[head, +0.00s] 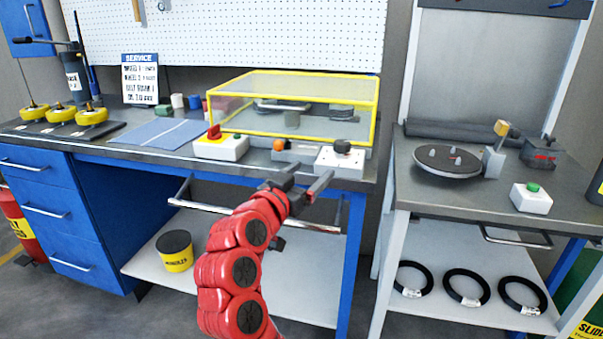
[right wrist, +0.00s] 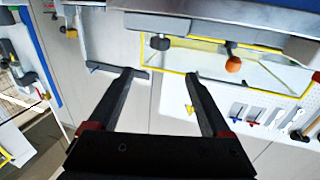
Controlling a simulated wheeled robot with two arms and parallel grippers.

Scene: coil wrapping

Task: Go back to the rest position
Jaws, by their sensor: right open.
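My right gripper (head: 309,178) is at the end of the red arm, at the front edge of the left workbench (head: 180,155). It is just below and in front of the white box with a black knob (head: 340,160). Its two dark fingers are spread apart with nothing between them, as the right wrist view (right wrist: 160,76) also shows. That view is upside down, with the orange knob (right wrist: 233,64) and the bench edge at the top. My left gripper is not in view.
A yellow-framed clear case (head: 230,115) and a white box with a red switch (head: 222,147) stand on the left bench. The right bench holds a turntable (head: 447,162) and a green-button box (head: 531,199). Black coils (head: 467,287) lie on its lower shelf. A metal rail (head: 240,217) runs below the gripper.

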